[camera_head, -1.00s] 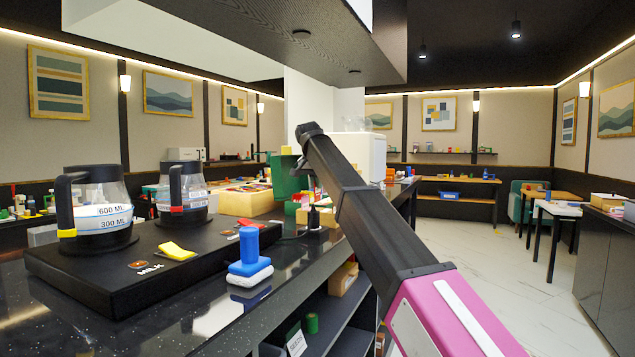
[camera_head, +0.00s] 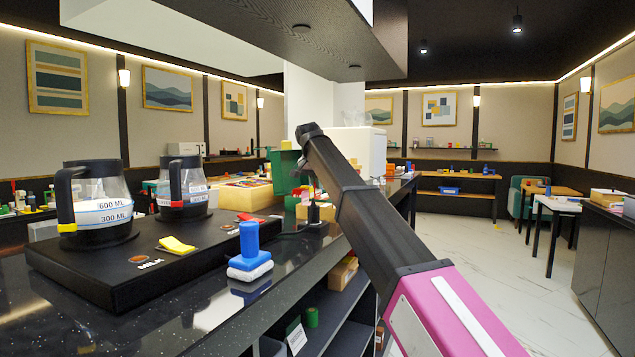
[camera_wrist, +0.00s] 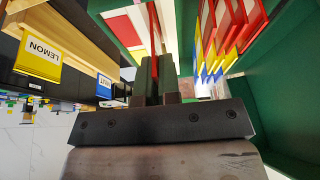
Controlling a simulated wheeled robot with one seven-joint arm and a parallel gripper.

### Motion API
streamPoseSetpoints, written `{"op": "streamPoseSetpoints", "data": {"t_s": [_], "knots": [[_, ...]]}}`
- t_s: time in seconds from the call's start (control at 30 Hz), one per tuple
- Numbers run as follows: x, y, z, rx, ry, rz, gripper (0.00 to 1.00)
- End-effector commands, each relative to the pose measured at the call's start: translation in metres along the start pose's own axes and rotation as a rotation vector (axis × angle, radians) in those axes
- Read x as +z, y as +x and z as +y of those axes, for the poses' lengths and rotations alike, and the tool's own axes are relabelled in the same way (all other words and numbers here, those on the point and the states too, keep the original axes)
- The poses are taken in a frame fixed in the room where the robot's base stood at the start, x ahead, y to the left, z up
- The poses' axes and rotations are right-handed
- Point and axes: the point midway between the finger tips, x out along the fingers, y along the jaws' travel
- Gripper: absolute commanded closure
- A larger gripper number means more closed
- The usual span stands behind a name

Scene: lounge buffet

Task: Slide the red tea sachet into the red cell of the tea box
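In the wrist view my gripper (camera_wrist: 154,80) has its dark fingers close together around a thin red strip, the red tea sachet (camera_wrist: 154,30) seen nearly edge-on. A wooden box at upper left has a yellow LEMON label (camera_wrist: 40,52) and a blue label (camera_wrist: 104,86); red and white patches (camera_wrist: 124,30) show beside it. I cannot tell which cell is the red one. At right, a green-walled holder (camera_wrist: 262,100) contains several sachets with red, yellow, blue and white parts (camera_wrist: 225,40). In the head view the green holder (camera_head: 283,168) is by my arm's far end; the fingers are too small to make out.
A black stand (camera_head: 120,262) with two glass jugs (camera_head: 102,208) (camera_head: 183,190) occupies the left of the dark counter. A blue stamp-like object on a white pad (camera_head: 249,255) stands near its edge. A pale wooden box (camera_head: 245,198) sits farther back. Shelves lie below.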

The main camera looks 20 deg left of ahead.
Motion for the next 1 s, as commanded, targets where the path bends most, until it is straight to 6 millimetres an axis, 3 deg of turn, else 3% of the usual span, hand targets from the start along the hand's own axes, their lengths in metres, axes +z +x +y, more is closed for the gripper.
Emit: {"op": "streamPoseSetpoints", "data": {"t_s": [1.0], "knots": [[0.009,0.021,0.0,0.0,0.0,-0.001,1.0]]}}
